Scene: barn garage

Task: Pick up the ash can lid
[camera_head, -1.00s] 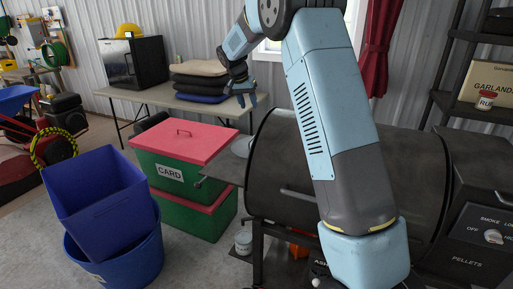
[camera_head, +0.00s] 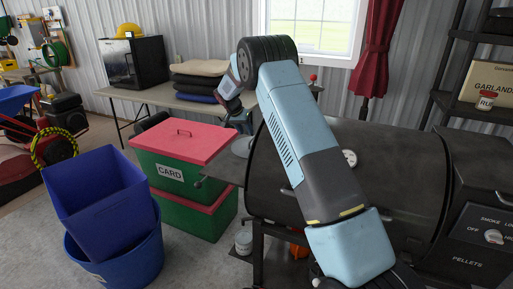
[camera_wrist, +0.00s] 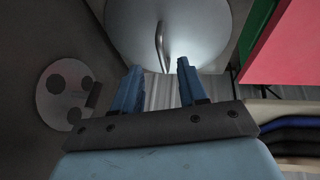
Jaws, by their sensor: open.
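The ash can lid, a round grey metal disc with a raised bar handle, shows at the top of the wrist view (camera_wrist: 205,32). In the head view only a pale part of the lid (camera_head: 240,148) shows, on the shelf at the left end of the black smoker. My gripper (camera_wrist: 158,67) is open and empty, with its two blue fingers pointing toward the lid and the handle appearing between them. In the head view my gripper (camera_head: 243,122) is just above the lid; any contact cannot be told.
The black smoker (camera_head: 390,165) stands right of the lid. A green box with a red top (camera_head: 180,141) marked CARD stands left. Behind are a table with folded cloths (camera_head: 197,80) and a black cabinet (camera_head: 134,62). Blue bins (camera_head: 98,195) stand front left.

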